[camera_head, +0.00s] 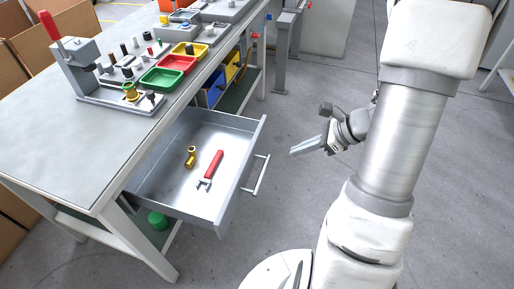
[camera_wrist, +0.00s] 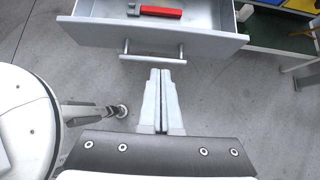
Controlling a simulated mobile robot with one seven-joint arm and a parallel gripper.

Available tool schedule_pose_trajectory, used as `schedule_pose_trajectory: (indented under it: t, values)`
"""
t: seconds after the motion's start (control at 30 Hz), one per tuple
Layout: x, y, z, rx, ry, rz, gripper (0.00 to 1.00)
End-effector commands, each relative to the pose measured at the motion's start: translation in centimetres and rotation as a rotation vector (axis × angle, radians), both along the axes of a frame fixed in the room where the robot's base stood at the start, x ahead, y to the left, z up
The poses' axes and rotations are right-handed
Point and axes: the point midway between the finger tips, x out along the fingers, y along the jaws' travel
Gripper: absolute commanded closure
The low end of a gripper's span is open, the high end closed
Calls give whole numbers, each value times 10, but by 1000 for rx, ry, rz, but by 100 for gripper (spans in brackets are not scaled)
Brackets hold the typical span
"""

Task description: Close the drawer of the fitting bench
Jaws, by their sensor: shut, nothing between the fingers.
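The grey metal drawer (camera_head: 172,205) of the fitting bench (camera_head: 60,135) stands pulled out. A bar handle (camera_head: 257,177) is on its front. Inside lie a red-handled tool (camera_head: 212,168) and a brass fitting (camera_head: 191,157). My gripper (camera_head: 292,151) is to the right of the drawer front, apart from the handle, with its fingers together and empty. In the wrist view the fingertips (camera_wrist: 160,72) point toward the drawer front (camera_wrist: 150,40), just short of the handle (camera_wrist: 153,60) in the picture. The red-handled tool also shows there (camera_wrist: 160,12).
The bench top carries a press with a red lever (camera_head: 75,70), a green tray (camera_head: 162,79), a red tray (camera_head: 178,64) and a yellow tray (camera_head: 190,49). Blue and yellow bins (camera_head: 215,88) sit under the bench. The floor (camera_head: 300,215) in front of the drawer is clear.

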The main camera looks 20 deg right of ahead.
Motion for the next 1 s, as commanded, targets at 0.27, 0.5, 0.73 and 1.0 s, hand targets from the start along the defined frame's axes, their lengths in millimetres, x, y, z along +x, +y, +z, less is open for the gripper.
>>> schedule_pose_trajectory:
  t: [0.27,0.5,0.73,1.0]
  values:
    - [13,17,-28,5,4,-6,100]
    - [35,48,-66,5,5,-4,100]
    - [55,76,-73,2,0,-3,100]
    - [65,89,-72,3,2,-6,100]
